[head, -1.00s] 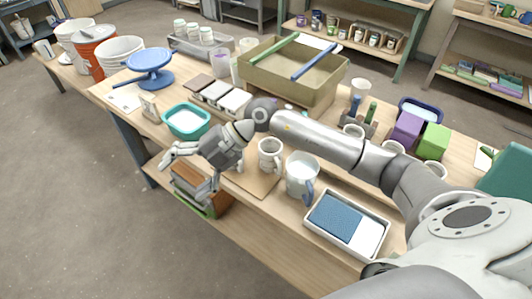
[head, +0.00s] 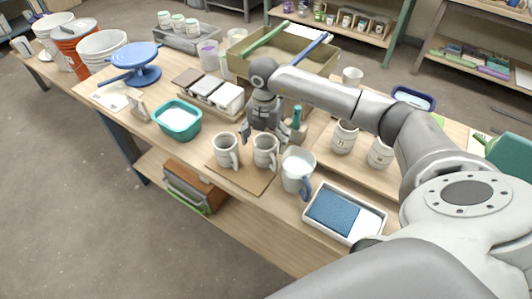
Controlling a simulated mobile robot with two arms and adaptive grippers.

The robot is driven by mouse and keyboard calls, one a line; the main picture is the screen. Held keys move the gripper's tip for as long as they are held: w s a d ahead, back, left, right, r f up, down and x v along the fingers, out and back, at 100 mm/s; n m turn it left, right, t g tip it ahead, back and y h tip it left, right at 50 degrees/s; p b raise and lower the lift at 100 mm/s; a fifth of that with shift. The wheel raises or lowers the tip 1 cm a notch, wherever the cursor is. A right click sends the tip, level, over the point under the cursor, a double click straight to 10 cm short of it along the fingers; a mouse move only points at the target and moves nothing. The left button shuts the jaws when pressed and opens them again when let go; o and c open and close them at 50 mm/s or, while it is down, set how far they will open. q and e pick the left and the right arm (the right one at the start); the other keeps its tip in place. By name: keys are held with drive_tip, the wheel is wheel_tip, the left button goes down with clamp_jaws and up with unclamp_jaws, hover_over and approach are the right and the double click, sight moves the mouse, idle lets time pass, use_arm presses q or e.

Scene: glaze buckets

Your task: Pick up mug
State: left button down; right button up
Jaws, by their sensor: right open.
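Two pale speckled mugs stand upright side by side on a thin wooden board (head: 246,179) near the table's front edge: a left mug (head: 225,150) and a right mug (head: 264,152). My right gripper (head: 264,137) points down with its fingers spread, just behind and above the right mug. I cannot tell whether the fingers touch it. The gripper looks empty. A larger white jug (head: 296,168) with a blue handle stands to the right of the mugs. My left gripper is not in view.
A teal basin (head: 177,119) stands left of the mugs, and a white tray with a blue pad (head: 344,216) lies to the right. Glaze sample tiles (head: 207,92) and a big box (head: 285,46) are behind. Labelled jars (head: 344,137) stand right of the gripper.

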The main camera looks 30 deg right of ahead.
sight(268, 157)
wheel_tip(268, 157, down, 5)
drive_tip(key=shift+r+p, duration=0.2)
drive_tip(key=shift+p, duration=0.65)
drive_tip(key=shift+f, duration=0.25)
drive_tip(key=shift+r, duration=0.1)
drive_tip(key=c, duration=1.3)
